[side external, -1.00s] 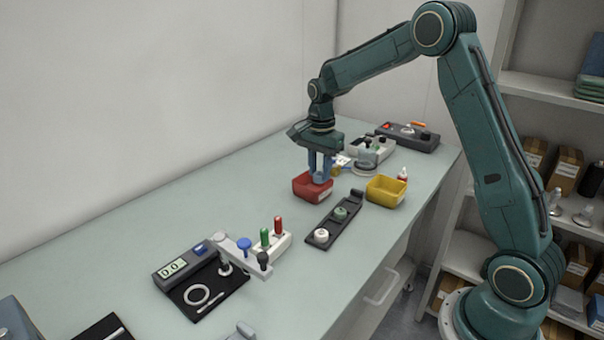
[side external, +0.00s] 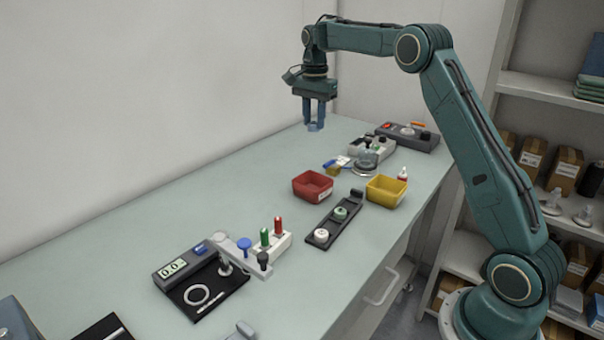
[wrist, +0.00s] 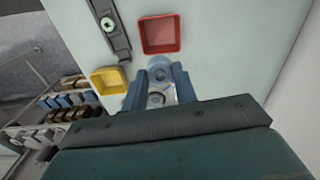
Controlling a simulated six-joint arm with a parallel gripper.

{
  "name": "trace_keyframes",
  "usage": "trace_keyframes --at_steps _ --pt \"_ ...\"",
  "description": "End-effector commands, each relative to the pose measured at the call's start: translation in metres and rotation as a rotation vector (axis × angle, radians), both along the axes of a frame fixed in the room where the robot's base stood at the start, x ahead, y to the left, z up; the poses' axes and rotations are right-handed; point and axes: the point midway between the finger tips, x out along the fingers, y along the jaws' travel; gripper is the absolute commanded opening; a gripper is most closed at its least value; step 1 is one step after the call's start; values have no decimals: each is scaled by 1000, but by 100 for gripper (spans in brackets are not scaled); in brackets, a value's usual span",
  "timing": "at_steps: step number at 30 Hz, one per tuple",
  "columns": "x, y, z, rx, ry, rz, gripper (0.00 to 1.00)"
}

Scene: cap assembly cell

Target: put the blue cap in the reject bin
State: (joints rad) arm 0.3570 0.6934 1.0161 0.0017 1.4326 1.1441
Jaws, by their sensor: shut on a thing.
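My gripper (side external: 314,125) is raised above the table, behind the red bin in the side view, with its fingers pointing down. It is shut on the blue cap (side external: 316,127), a small pale-blue piece at the fingertips. In the wrist view the cap (wrist: 160,63) shows as a round bluish shape between the fingers, which partly hide it. The red bin (side external: 312,186) stands on the table and looks empty; it is ahead of the fingers in the wrist view (wrist: 160,34). Which bin is for rejects is not readable.
A yellow bin (side external: 386,191) stands right of the red one. A dark strip (side external: 334,220) with a white and a green cap lies before them. A clear round dish (side external: 366,162) and grey devices are at the back. A scale (side external: 184,272) is front left. Table left of the red bin is clear.

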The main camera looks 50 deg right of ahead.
Motion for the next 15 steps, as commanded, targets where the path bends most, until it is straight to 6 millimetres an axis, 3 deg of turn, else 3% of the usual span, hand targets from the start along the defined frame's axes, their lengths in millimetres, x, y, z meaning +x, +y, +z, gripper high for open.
trace_keyframes --at_steps 8,15 --pt "0 -1 -2 0 1 0 19" --pt "-1 0 -29 2 3 0 19"
